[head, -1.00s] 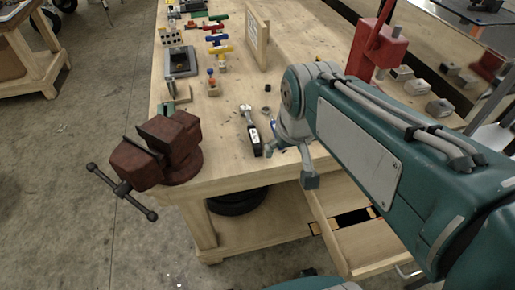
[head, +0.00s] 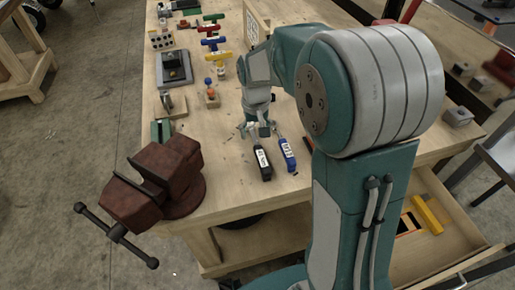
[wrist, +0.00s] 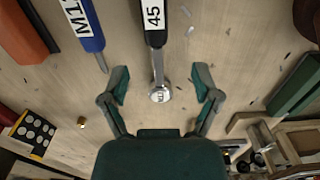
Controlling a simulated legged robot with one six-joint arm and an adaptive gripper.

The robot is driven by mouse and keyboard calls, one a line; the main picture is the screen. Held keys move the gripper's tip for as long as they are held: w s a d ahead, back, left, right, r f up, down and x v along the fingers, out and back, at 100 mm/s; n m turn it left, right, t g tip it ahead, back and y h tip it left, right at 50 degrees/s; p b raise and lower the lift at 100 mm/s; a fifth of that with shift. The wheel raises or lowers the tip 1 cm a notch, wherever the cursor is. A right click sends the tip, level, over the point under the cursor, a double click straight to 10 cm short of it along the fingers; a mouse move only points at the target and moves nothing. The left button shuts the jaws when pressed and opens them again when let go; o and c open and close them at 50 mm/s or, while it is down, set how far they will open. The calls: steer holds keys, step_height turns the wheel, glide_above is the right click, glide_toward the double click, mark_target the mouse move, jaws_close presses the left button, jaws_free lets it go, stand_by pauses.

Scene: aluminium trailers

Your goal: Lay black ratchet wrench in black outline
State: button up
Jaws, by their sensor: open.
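The black ratchet wrench (head: 262,165), with a white label on its black handle, lies on the workbench. Its silver shaft and round head show in the wrist view (wrist: 158,68). My gripper (head: 257,131) is over the head end of the wrench. In the wrist view my gripper (wrist: 158,85) is open, with one finger on each side of the silver head and gaps to both. The open drawer (head: 450,235) under the bench holds a dark panel (head: 405,224) and a yellow item; I cannot make out a black outline there.
A blue-handled tool (head: 287,154) lies close to the right of the wrench. A rust-red vise (head: 160,185) stands at the bench's left corner. Several coloured T-handles (head: 215,45) and a small block with balls (head: 210,95) stand farther back. An orange-handled item (wrist: 22,35) is in the wrist view.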

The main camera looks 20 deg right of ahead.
mark_target(257, 146)
step_height(257, 146, down, 7)
steer(key=shift+s+d+r, duration=0.15)
jaws_close()
